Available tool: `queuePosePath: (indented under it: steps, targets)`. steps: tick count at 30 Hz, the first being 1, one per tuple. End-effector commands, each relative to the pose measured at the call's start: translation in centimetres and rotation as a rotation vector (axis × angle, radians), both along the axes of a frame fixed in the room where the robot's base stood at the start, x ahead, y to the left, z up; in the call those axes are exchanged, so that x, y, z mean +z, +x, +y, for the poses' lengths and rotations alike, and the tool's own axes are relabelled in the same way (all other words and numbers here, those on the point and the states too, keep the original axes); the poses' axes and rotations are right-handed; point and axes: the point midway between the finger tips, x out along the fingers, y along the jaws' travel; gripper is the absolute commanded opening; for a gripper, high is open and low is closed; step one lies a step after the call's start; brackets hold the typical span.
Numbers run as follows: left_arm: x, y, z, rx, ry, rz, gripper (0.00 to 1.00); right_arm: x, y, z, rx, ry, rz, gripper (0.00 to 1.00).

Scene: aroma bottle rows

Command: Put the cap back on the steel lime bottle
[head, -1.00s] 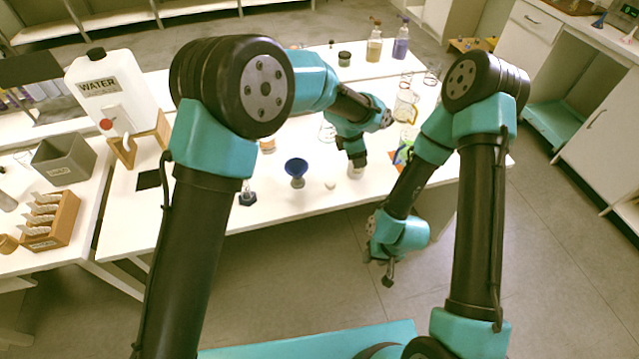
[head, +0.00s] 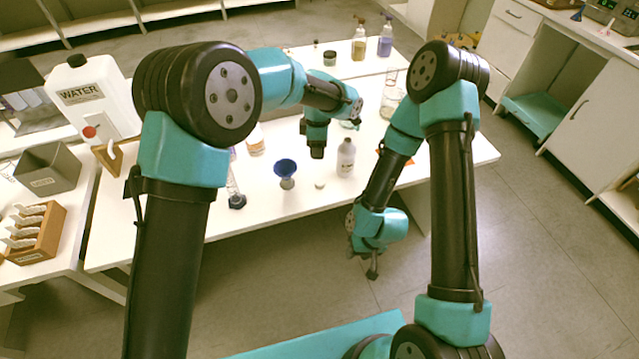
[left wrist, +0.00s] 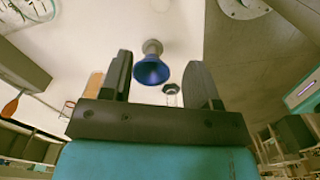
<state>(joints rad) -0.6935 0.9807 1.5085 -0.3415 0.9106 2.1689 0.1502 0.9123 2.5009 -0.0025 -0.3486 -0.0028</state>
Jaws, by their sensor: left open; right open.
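A grey steel-looking bottle (head: 346,159) stands upright near the table's front edge in the head view. Its top is too small to read clearly. A small pale round piece (head: 320,184), which looks like a cap, lies on the table to its front left. My left gripper (head: 317,153) points down, raised just left of the bottle and apart from it. In the left wrist view my left gripper (left wrist: 157,80) has its fingers wide apart with nothing between them. My right gripper (head: 371,271) hangs open and empty over the floor in front of the table.
A blue funnel (head: 286,169) stands left of the pale piece; it also shows in the left wrist view (left wrist: 151,71). A glass cylinder with a dark base (head: 237,201) stands further left. Glassware (head: 391,100) stands behind the bottle. The front edge right of the bottle is fairly clear.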

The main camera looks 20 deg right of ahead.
Motion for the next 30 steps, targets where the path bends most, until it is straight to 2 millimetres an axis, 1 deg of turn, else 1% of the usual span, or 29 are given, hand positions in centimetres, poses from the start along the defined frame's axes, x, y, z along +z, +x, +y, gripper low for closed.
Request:
queuePosePath:
  steps: [1,9,15,18,22,30]
  targets:
    - [-0.8,0.0,0.1,0.001,0.002,0.002,0.55,0.0,0.0,0.0,0.000,0.000,0.000,0.43]
    - [-5.4,-0.1,0.0,-0.001,0.002,0.003,0.55,0.0,0.0,0.0,0.000,0.000,0.000,0.43]
    - [-8.8,0.0,0.0,0.000,0.001,0.003,0.55,0.0,0.0,0.0,0.000,0.000,0.000,0.43]
    - [-10.1,0.0,0.0,0.000,0.001,0.003,0.55,0.0,0.0,0.0,0.000,0.000,0.000,0.43]
    - [-10.9,0.0,0.0,0.001,-0.001,0.001,0.55,0.0,0.0,0.0,0.000,0.000,0.000,0.43]
    - [-11.0,0.0,0.0,0.001,-0.001,0.000,0.55,0.0,0.0,0.0,0.000,0.000,0.000,0.43]
